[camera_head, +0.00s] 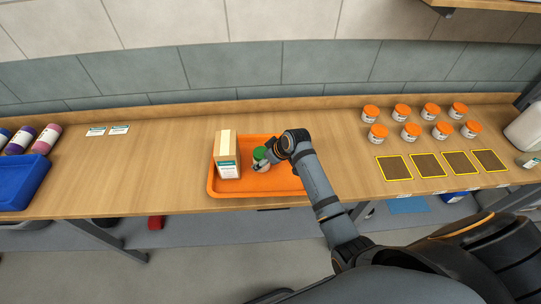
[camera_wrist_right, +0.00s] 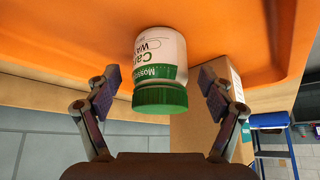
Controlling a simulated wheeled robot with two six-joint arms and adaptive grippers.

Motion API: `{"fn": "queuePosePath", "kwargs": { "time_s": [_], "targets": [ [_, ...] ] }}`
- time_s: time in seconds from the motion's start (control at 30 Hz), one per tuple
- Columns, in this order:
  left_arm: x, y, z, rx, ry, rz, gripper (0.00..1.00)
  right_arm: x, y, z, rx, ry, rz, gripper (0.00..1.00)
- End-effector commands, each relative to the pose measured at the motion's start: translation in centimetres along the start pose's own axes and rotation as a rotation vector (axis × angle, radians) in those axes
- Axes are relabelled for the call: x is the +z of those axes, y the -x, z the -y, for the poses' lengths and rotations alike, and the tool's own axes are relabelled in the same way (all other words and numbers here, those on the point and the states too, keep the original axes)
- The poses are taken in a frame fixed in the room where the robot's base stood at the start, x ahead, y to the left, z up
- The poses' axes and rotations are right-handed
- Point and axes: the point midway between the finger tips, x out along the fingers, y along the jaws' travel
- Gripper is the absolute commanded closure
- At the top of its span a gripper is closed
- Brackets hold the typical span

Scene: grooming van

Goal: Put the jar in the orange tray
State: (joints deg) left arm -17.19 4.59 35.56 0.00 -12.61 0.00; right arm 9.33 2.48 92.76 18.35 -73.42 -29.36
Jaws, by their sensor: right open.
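The white jar with a green lid (camera_head: 260,153) is in the orange tray (camera_head: 250,188), right of a box. In the right wrist view the jar (camera_wrist_right: 160,60) appears lid-down in the picture, its base against the orange tray surface (camera_wrist_right: 60,30). My right gripper (camera_head: 266,160) is at the jar. In the wrist view its open fingers (camera_wrist_right: 159,88) are on either side of the lid, with gaps on both sides. In the head view the gripper hides part of the jar. My left gripper is not in view.
A cardboard box (camera_head: 227,150) stands in the tray's left part. Several orange-lidded jars (camera_head: 402,110) stand at right behind dark yellow-edged squares (camera_head: 427,165). A blue bin (camera_head: 18,182) and bottles (camera_head: 46,139) are at far left.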

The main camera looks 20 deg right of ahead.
Motion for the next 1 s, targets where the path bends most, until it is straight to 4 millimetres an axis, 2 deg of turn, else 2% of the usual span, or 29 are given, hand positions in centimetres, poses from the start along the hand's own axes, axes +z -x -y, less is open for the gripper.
{"fn": "queuePosePath", "kwargs": {
  "time_s": [0.2, 0.4, 0.57, 1.0],
  "targets": [
    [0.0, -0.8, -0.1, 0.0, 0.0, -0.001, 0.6, 0.1, 5.3, -0.1, 0.003, 0.002, -0.002, 0.18],
    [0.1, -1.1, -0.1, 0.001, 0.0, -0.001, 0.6, 0.0, 8.3, -0.1, 0.001, 0.001, -0.002, 0.18],
    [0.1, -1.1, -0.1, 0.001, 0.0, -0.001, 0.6, 0.0, 9.0, 0.0, 0.0, 0.0, -0.001, 0.18],
    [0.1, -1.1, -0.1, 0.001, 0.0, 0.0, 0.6, 0.1, 8.9, 0.1, 0.0, -0.003, 0.002, 0.18]
  ]
}}
